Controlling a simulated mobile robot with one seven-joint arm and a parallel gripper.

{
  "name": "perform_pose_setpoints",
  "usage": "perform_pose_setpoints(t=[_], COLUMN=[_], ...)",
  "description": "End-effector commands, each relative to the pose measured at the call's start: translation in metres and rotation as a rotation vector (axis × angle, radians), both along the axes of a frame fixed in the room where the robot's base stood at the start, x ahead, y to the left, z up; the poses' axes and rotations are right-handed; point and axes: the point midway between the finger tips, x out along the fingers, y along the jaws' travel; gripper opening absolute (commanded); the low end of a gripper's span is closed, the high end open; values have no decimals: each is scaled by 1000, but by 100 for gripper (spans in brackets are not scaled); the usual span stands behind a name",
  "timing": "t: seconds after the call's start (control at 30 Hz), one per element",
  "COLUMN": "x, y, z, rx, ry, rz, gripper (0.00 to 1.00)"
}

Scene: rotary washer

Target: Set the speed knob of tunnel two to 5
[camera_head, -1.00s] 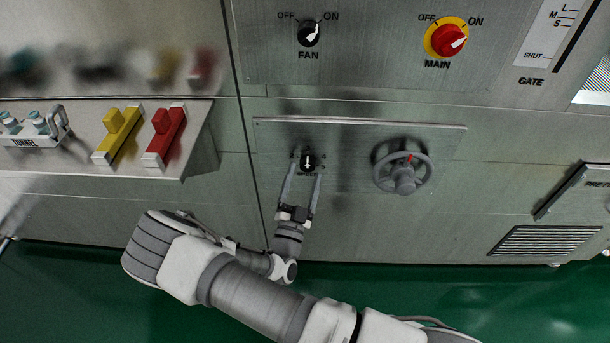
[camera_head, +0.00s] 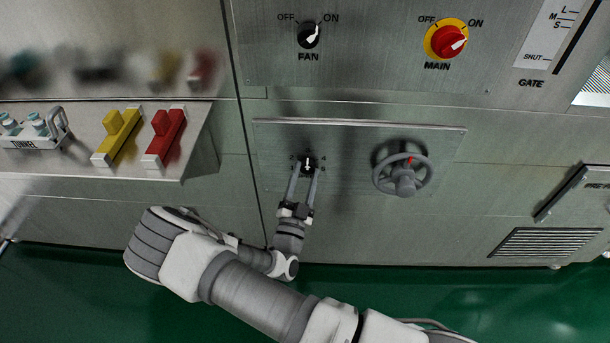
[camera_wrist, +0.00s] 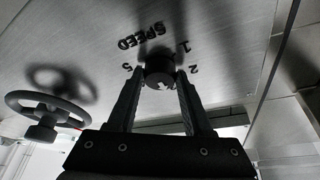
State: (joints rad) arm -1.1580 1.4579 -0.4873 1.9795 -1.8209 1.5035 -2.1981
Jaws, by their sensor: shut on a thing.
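The speed knob (camera_head: 308,160) is a small black dial with a white pointer mark, on the steel panel left of the handwheel. My gripper (camera_head: 305,171) reaches up from below, its two fingers shut on either side of the knob. In the wrist view the knob (camera_wrist: 159,66) sits between the fingertips (camera_wrist: 160,73). That view shows the word SPEED and the digits 1, 2 and 5 around it, rotated. A white mark shows on the knob's near face. In the head view the white mark seems to point downward; the fingers hide most digits there.
A grey handwheel (camera_head: 403,170) with a red mark sticks out to the right of the knob. The fan knob (camera_head: 309,34) and red main switch (camera_head: 446,40) are above. A ledge with yellow (camera_head: 118,136) and red (camera_head: 165,137) switches juts out at left.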

Motion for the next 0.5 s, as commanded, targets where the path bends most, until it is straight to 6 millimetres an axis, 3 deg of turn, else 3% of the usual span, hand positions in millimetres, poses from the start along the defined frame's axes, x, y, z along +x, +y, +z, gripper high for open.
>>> perform_pose_setpoints(t=[0.27,0.5], x=[-1,0], y=[1,3], z=[2,5], rx=[54,210], ry=[-2,-6], rz=[1,1], gripper=[0,0])
